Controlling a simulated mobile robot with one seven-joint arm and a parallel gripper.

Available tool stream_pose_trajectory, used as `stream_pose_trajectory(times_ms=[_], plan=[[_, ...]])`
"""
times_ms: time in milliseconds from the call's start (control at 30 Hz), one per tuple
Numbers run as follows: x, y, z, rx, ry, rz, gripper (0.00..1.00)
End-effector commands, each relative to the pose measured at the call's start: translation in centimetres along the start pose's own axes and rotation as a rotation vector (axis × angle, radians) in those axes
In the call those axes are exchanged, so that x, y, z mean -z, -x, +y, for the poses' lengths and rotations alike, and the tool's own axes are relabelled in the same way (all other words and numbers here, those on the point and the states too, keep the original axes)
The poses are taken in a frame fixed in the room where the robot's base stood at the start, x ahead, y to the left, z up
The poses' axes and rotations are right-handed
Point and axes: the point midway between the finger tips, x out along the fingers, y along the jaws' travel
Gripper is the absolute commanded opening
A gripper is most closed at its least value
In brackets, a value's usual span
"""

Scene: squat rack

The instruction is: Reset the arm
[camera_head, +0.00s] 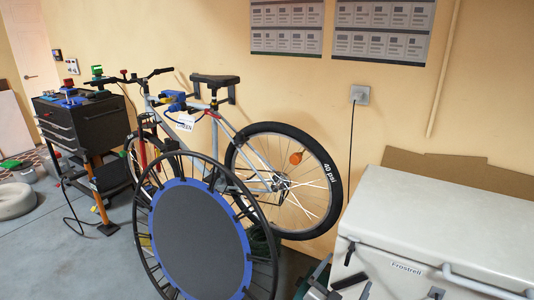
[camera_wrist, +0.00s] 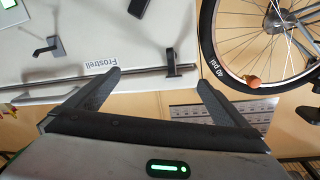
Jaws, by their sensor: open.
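My gripper (camera_wrist: 159,78) shows in the wrist view with its two dark fingers spread wide apart. It is open, and nothing shows between the fingers. The white chest freezer marked "Frostrell" (camera_wrist: 40,78) appears upside down beyond the fingers. In the head view the freezer (camera_head: 440,220) stands at the right. Dark pieces at the bottom edge of the head view, in front of the freezer, may be part of my arm or gripper; I cannot tell.
A black tool cabinet (camera_head: 85,125) stands at the left. Posters (camera_head: 384,30) and an outlet (camera_head: 360,94) are on the wall.

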Motion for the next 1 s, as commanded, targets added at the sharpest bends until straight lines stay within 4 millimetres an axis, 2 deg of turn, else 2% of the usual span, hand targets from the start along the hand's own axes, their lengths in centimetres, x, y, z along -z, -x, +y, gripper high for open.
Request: stream_pose_trajectory(times_ms=[167, 300, 433, 633, 833, 867, 1000], plan=[[3.7, 1.6, 2.4, -0.262, -0.603, 0.098, 1.00], [6.2, 3.7, 4.3, -0.470, -1.082, 0.245, 1.00], [8.4, 6.0, 5.5, -0.651, -1.503, 0.431, 1.00], [11.8, 10.1, 5.7, -0.901, -2.092, 0.811, 1.00], [15.6, 14.1, 4.2, -1.117, -2.579, 1.312, 1.00], [16.3, 14.7, 3.9, 1.103, 2.544, -1.347, 1.00], [19.6, 17.4, 2.1, 0.922, 2.080, -1.335, 1.00]])
